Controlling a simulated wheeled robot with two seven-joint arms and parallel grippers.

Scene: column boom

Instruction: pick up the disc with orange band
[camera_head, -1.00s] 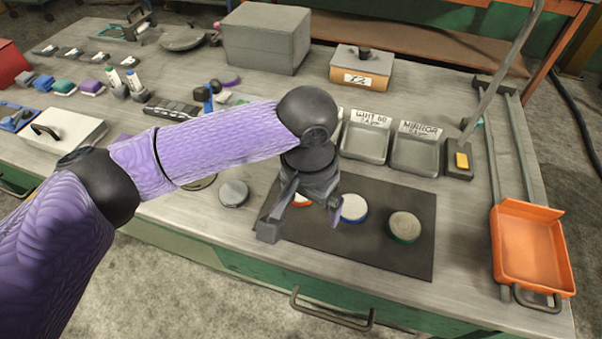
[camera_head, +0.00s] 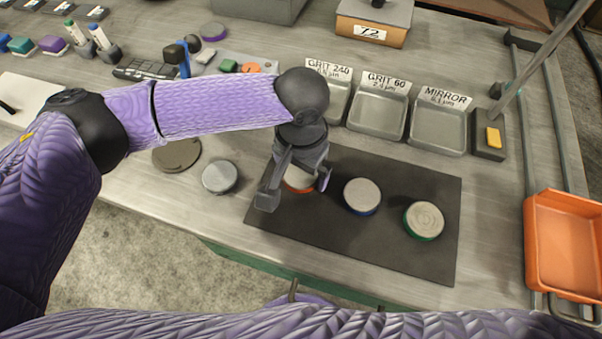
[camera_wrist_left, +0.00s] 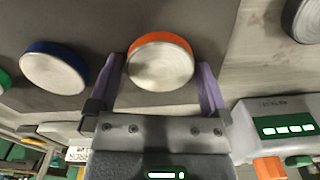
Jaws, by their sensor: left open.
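The disc with the orange band (camera_head: 298,185) lies on the dark mat (camera_head: 400,255), with a pale grey top. My left gripper (camera_head: 296,190) is open above it, one finger on each side in the picture, and partly hides it. In the left wrist view the orange-banded disc (camera_wrist_left: 160,62) shows ahead of and between the open fingers (camera_wrist_left: 161,80), with nothing gripped. I cannot tell how far the fingertips are above the mat. My right gripper is not in view.
A blue-banded disc (camera_head: 362,195) and a green-banded disc (camera_head: 424,219) lie to the right on the mat. A grey disc (camera_head: 219,177) lies left of it. Labelled trays, such as MIRROR (camera_head: 440,132), stand behind. An orange bin (camera_head: 565,245) is at the right.

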